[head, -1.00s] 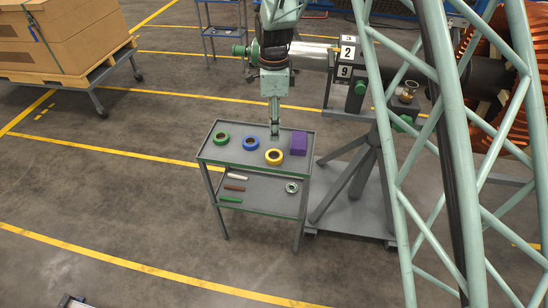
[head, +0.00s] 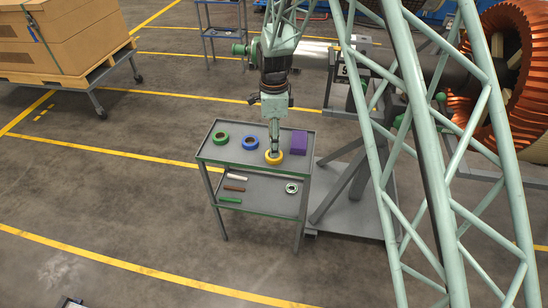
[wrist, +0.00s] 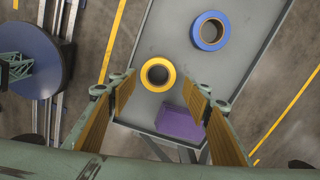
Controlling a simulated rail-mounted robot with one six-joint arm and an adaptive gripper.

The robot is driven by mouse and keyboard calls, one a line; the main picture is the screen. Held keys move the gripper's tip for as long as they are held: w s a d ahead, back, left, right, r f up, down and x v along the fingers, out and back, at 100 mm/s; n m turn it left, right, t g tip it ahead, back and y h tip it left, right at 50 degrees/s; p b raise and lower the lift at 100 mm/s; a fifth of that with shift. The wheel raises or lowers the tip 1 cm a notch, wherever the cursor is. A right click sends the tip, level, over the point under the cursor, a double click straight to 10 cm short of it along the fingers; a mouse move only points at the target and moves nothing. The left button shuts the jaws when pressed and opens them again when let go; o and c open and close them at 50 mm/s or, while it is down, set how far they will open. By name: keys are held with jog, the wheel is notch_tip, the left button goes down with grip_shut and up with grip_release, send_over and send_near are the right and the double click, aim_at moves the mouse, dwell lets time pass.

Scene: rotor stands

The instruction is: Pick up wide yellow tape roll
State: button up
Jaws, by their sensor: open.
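The wide yellow tape roll (head: 273,157) lies flat on the top shelf of a grey cart (head: 236,160). My gripper (head: 275,150) is over the roll in the head view, and its lower end hides part of the roll. In the wrist view the yellow roll (wrist: 158,74) sits between the two open fingers of my gripper (wrist: 163,105), a little beyond their tips. The fingers hold nothing. I cannot tell the exact height of the fingertips above the roll.
A blue roll (head: 250,142) and a green roll (head: 221,138) lie to the left. Several small items lie on the lower shelf.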

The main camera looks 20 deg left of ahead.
jog(key=shift+s+d+f+b, duration=0.1)
jog(key=shift+f+b, duration=0.35)
jog(key=shift+f, duration=0.85)
jog(key=shift+s+f+b, duration=0.1)
jog(key=shift+f+b, duration=0.3)
jog(key=shift+f, duration=0.9)
jog(key=c, duration=0.6)
jog(key=shift+r, duration=0.1)
jog(key=shift+w+r+p, duration=0.1)
jog(key=shift+r+p, duration=0.5)
jog(key=shift+r, duration=1)
jog(key=shift+s+r, duration=0.15)
jog(key=shift+s, duration=0.05)
jog(key=s+d, duration=0.2)
jog(key=s, duration=0.2)
jog(key=s+d+r+p, duration=0.1)
jog(key=s+d, duration=0.2)
jog(key=s, duration=0.2)
jog(key=s+d+p, duration=0.1)
jog(key=s+d, duration=0.2)
jog(key=s, duration=0.1)
jog(key=shift+s+d+r, duration=0.15)
jog(key=shift+s+r, duration=0.05)
jog(key=shift+d, duration=0.15)
